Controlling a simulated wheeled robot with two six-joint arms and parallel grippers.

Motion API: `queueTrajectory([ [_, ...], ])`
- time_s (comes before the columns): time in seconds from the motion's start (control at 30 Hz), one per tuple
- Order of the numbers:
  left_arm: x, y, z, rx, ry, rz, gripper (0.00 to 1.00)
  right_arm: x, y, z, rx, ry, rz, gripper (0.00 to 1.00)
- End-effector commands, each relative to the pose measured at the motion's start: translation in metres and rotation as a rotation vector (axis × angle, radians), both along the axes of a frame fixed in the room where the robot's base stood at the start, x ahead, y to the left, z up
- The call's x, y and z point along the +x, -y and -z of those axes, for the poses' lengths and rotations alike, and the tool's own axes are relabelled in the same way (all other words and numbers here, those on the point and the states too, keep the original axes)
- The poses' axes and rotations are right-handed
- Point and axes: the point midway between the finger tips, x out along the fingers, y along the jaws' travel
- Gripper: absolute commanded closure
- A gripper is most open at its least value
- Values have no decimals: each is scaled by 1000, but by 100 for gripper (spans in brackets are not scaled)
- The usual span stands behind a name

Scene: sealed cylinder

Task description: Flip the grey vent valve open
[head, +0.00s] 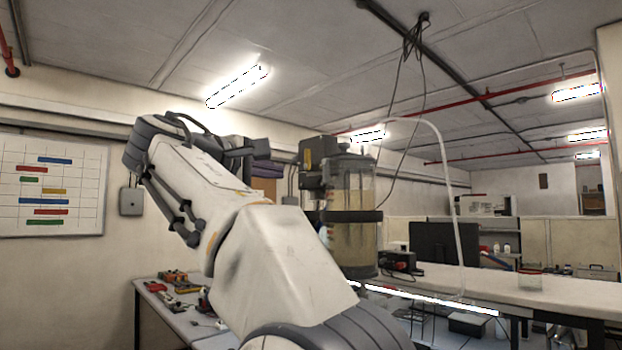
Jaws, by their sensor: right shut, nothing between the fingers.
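The sealed cylinder (352,240) is a clear upright vessel with yellowish contents, a dark band round its middle and a dark base. A dark housing (316,158) with a yellow label sits at its upper left. The lid area is small in view, and I cannot make out the grey vent valve for certain. My right arm rises from the bottom middle and bends over at the upper left. My right gripper (262,151) is left of the housing, at about the height of the lid, shut and empty. My left gripper is out of view.
A pale tube (452,185) arches from the cylinder's top down to the right. Tools lie on a table (187,323) at lower left. Cables hang from the ceiling.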

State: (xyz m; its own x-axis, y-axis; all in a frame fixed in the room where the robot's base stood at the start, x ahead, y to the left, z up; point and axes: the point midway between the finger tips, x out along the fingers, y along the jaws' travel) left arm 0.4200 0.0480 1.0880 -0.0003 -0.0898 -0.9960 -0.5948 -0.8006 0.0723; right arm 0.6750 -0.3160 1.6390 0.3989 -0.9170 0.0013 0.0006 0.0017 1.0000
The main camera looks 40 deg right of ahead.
Motion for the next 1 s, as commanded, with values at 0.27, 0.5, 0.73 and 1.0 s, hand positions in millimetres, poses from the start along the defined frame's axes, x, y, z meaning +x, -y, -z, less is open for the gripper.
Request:
queueTrajectory([
  [0.27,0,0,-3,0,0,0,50,3,6,-1,0,0,-1,100],
  [0.5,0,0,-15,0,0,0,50,19,46,-2,1,-2,3,100],
  [0.73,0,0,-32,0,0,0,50,39,91,-3,1,-2,2,100],
  [1.0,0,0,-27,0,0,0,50,8,93,0,2,1,-5,100],
])
